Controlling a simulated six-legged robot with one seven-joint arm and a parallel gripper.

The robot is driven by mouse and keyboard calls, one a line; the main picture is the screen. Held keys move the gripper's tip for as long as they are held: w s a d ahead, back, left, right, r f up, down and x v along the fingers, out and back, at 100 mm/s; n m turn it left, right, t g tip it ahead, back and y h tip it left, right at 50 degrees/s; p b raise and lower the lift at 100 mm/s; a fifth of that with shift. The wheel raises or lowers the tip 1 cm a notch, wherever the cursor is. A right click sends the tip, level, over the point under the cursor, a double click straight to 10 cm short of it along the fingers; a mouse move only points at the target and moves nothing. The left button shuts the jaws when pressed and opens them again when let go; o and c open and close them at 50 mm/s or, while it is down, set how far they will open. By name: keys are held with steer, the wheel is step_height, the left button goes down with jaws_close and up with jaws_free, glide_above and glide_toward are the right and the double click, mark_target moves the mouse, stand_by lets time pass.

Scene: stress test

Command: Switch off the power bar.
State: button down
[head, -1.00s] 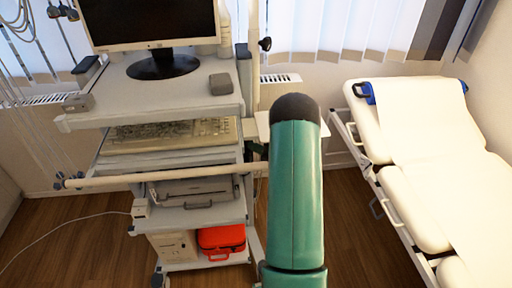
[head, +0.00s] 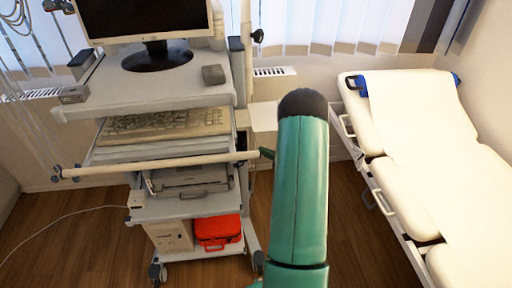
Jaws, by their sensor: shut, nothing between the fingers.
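A small white box (head: 137,198) sits at the left end of the cart's lower shelf, with a white cable (head: 60,232) running from it across the floor to the left. It may be the power bar, but it is too small to make out a switch. My green arm link with a dark rounded top fills the middle foreground. A small dark green piece shows just left of it, beside the cart; I cannot tell what it is. My gripper's fingers are not visible and may be hidden behind the arm link.
The wheeled cart (head: 150,103) carries a monitor (head: 145,18), a keyboard (head: 165,122), a printer-like device (head: 188,180) and a red case (head: 218,230). A white rail (head: 155,165) crosses its front. An examination bed (head: 420,165) stands at the right. Wooden floor (head: 75,250) is open at lower left.

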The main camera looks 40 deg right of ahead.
steer(key=shift+s+d, duration=0.15)
steer(key=shift+s, duration=0.7)
steer(key=shift+s, duration=0.1)
